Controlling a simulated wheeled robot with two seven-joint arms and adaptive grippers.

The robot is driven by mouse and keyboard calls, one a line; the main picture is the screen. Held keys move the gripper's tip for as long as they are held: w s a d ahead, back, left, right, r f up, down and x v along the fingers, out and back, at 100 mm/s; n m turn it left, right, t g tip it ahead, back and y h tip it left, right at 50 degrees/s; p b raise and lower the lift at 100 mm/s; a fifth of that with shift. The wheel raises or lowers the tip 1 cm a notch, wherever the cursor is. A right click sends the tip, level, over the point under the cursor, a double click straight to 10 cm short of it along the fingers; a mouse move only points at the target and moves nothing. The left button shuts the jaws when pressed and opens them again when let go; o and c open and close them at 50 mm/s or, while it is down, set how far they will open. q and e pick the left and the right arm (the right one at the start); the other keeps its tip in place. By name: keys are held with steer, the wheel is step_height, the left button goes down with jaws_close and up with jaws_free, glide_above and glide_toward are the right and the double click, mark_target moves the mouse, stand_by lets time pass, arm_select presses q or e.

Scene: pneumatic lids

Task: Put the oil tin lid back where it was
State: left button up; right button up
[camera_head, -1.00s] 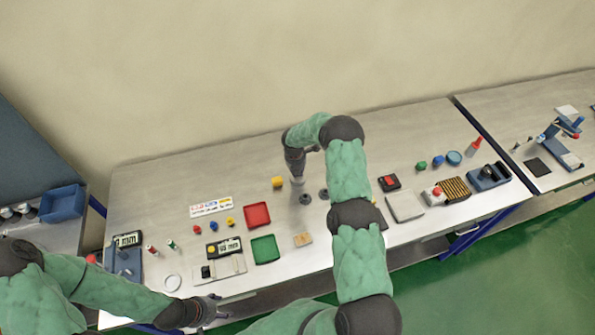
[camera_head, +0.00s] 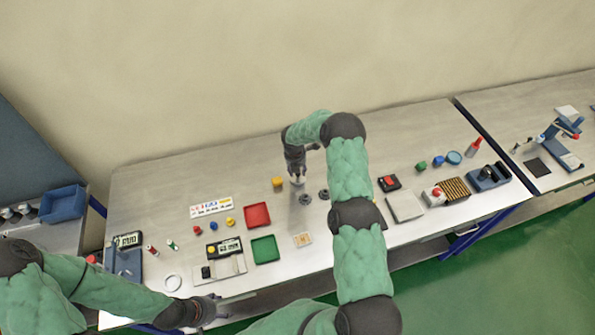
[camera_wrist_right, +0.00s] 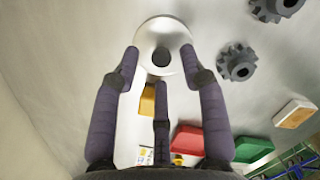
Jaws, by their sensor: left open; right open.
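My right gripper (camera_head: 297,171) points down over the bench, open, just above a pale round piece (camera_head: 298,182). In the right wrist view this round piece (camera_wrist_right: 147,34) has a dark round middle. The fingertips (camera_wrist_right: 162,55) lie on either side of its near part, and I cannot tell whether they touch it. I cannot tell whether it is the oil tin or its lid; no separate lid can be made out. My left gripper (camera_head: 210,308) is open and low at the bench's front edge, away from the round piece.
Beside the round piece are a yellow block (camera_head: 278,182) and two dark gears (camera_head: 305,199) (camera_head: 324,194). A red tray (camera_head: 257,216) and a green tray (camera_head: 265,249) lie to the left. My right arm hides part of the bench. The bench behind is clear.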

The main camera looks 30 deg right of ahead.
mark_target(296, 180)
step_height(296, 180, up, 11)
steer(key=a+b, duration=0.1)
steer(key=shift+s+a+f+b, duration=0.2)
steer(key=shift+s+a+b, duration=0.1)
steer(key=shift+s, duration=0.15)
steer(key=shift+d, duration=0.15)
